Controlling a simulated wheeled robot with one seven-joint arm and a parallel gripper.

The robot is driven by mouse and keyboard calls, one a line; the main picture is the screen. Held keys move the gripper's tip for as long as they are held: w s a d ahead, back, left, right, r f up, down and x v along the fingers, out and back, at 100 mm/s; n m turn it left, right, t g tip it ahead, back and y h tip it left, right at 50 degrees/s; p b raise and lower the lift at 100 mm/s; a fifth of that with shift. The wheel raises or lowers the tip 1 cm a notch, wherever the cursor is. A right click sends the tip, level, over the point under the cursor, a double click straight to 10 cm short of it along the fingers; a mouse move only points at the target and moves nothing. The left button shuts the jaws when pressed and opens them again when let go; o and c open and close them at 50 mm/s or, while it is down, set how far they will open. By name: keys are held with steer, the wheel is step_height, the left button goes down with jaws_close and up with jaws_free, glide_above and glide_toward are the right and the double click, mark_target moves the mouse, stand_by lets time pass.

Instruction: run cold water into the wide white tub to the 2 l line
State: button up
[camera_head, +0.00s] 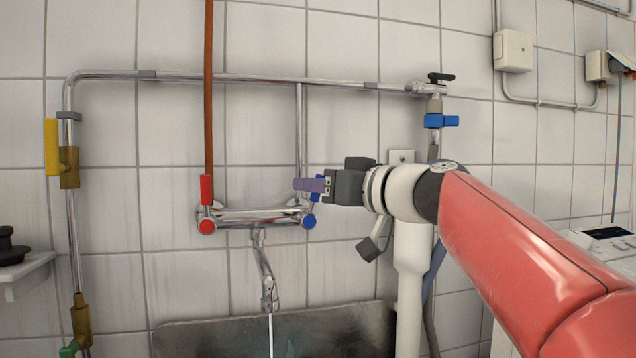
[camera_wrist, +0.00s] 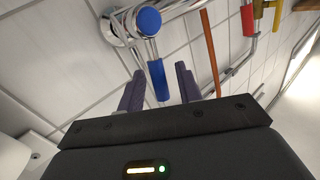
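The wall tap (camera_head: 255,216) has a red lever (camera_head: 206,190) on the left and a blue lever (camera_head: 316,194) on the right, partly hidden by my fingers. Both levers point up. My gripper (camera_head: 310,185) is at the blue lever. In the wrist view the blue lever (camera_wrist: 158,82) lies between the two purple fingers (camera_wrist: 158,88) with a gap on each side, so the gripper is open. A thin pale stream of water (camera_head: 270,335) falls from the spout (camera_head: 266,280). The wide white tub is not in view.
A dark grey sink splashback (camera_head: 325,332) is below the tap. Chrome pipes (camera_head: 250,77) run along the tiled wall, with a yellow-handled valve (camera_head: 51,147) at left and a blue-handled valve (camera_head: 440,121) at right.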

steer(key=shift+c, duration=0.2)
jaws_close()
steer(key=shift+a, duration=0.1)
steer(key=shift+s+a+n+g+h, duration=0.2)
steer(key=shift+a+n+g+h, duration=0.2)
steer(key=shift+a+n+h, duration=0.5)
steer(key=shift+d, duration=0.25)
steer(key=shift+o, duration=0.2)
jaws_free()
steer(key=shift+r, duration=0.1)
steer(key=b+v, duration=0.1)
steer(key=v, duration=0.6)
steer(key=shift+s+d, duration=0.25)
steer(key=shift+d, duration=0.1)
